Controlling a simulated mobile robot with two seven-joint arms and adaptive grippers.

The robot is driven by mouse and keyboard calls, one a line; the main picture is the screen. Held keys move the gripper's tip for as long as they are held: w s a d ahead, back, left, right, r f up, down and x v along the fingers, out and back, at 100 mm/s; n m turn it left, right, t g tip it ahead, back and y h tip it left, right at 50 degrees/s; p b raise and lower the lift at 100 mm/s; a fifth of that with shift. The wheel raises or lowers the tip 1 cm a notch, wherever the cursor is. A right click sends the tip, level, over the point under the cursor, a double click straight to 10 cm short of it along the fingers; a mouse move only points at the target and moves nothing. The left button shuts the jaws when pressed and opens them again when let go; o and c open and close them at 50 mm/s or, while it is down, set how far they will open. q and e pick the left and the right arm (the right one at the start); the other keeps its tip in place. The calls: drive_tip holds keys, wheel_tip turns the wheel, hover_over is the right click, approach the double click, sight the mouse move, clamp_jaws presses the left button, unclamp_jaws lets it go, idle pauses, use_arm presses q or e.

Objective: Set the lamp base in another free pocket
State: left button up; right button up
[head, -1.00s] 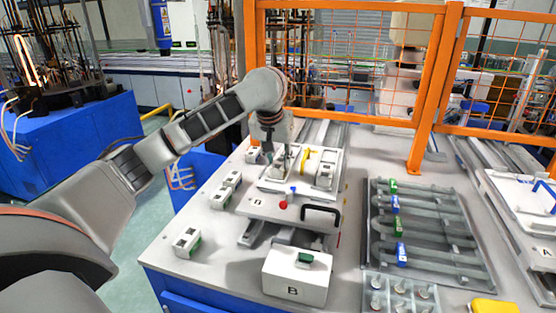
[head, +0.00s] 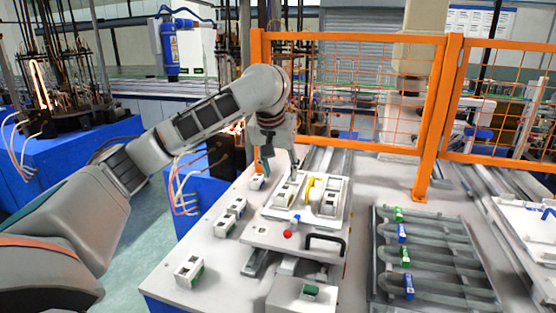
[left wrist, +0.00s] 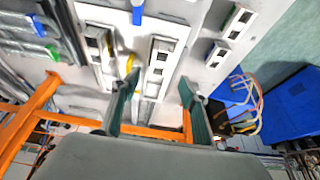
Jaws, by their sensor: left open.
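A white lamp base (head: 285,193) with dark windows sits in the left part of the white tray (head: 268,213). A second one (head: 330,203) sits in the right part, beyond a yellow curved piece (head: 310,188). My left gripper (head: 279,165) is open and empty, above and just behind the left lamp base. In the left wrist view its two green-grey fingers (left wrist: 158,92) are spread, with the near lamp base (left wrist: 158,55) just ahead of them. The other tray lamp base (left wrist: 96,42) lies to the left there. The pocket floors are hard to see.
Several similar white blocks (head: 188,270) stand on the table left of the tray. A red knob (head: 288,234) and black handle (head: 325,243) are at the tray's front. A grey rack (head: 440,260) is to the right. An orange fence (head: 425,115) rises behind.

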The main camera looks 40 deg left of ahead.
use_arm(q)
drive_tip(key=shift+v, duration=2.25)
